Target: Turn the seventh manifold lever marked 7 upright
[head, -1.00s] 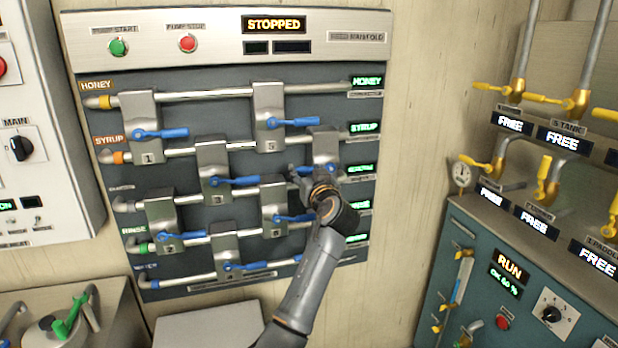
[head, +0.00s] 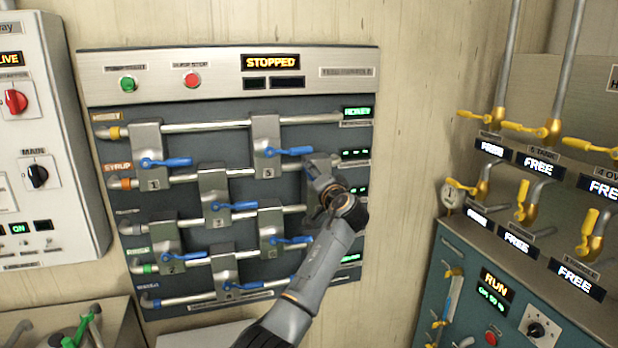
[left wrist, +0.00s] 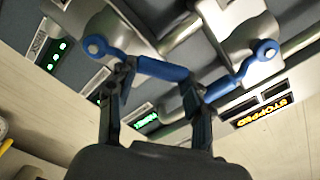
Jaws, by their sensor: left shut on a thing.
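My left gripper (head: 322,187) is at the upper right valve block (head: 313,168) of the manifold panel. It hides that block's number and lever in the head view. In the left wrist view the fingers (left wrist: 157,88) are shut on a blue lever (left wrist: 158,68). This lever runs across the pipe direction, roughly upright on the panel. A neighbouring blue lever (left wrist: 240,77) lies along its pipe, close by the right finger; it shows in the head view as the upper middle lever (head: 289,151). I cannot read a 7. My right gripper is out of view.
Other blue levers, such as the upper left one (head: 165,162), lie near level on the panel. The STOPPED display (head: 270,62) is above. A teal cabinet (head: 455,265) with yellow-handled valves stands right; a white switch box (head: 50,150) is left.

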